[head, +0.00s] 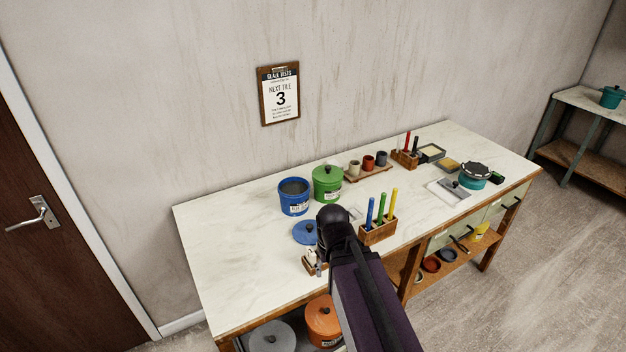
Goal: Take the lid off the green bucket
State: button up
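The green bucket (327,189) stands upright near the back of the long worktable.
An open blue bucket (294,198) stands left of the green one; a blue lid (305,232) lies in front. A wooden block (378,233) with colored sticks, a cup rack (368,173) and a teal pot (473,180) are to the right. The table's left end is clear.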

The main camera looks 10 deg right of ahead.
aim_at(323, 173)
jog(key=u, duration=0.65)
jog(key=k, duration=0.1)
jog(key=z, duration=2.55)
jog(key=i, duration=0.95)
jog(key=z, duration=0.05)
